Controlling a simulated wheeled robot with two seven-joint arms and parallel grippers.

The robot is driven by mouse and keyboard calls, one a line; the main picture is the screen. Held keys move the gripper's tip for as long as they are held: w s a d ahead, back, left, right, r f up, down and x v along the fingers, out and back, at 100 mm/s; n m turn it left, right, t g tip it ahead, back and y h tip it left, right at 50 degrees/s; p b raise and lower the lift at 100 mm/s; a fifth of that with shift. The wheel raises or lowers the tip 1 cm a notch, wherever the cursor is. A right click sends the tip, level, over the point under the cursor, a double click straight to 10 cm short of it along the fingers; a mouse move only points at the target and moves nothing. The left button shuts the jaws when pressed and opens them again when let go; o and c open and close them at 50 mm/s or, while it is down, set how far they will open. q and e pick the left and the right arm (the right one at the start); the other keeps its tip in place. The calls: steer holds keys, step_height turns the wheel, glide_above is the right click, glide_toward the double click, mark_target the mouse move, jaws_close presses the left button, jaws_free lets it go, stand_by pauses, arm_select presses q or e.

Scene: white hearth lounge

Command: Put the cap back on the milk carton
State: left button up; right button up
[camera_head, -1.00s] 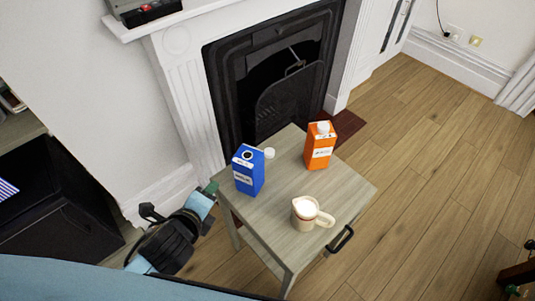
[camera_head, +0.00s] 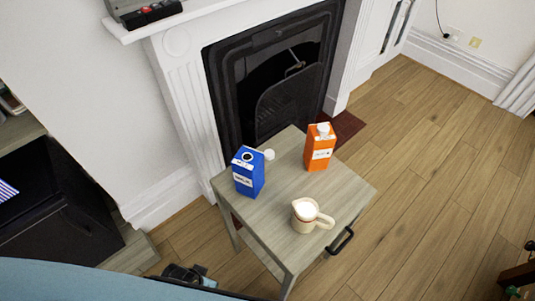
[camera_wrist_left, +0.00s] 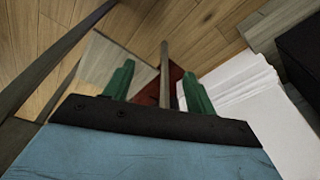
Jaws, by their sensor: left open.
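The blue milk carton (camera_head: 249,177) stands upright on the small wooden table (camera_head: 285,205), with a dark round opening in its top. A white cap (camera_head: 269,155) lies on the tabletop just behind and right of it. My left gripper (camera_wrist_left: 158,82) is open and empty in the wrist view, its two green fingers apart, with floor and a thin table leg beyond them. In the head view only part of my left wrist shows at the bottom edge, left of the table and apart from it; the fingers are not clear there.
An orange carton (camera_head: 320,148) with a white cap on top stands at the back right of the table. A cream jug (camera_head: 308,214) of white liquid stands near the front. The black fireplace (camera_head: 275,80) is behind.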

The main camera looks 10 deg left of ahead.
arm_select(q)
steer(key=s+a+f+g, duration=0.1)
steer(key=s+a+f, duration=0.2)
steer(key=s+f, duration=1.1)
steer(key=shift+s, duration=1.05)
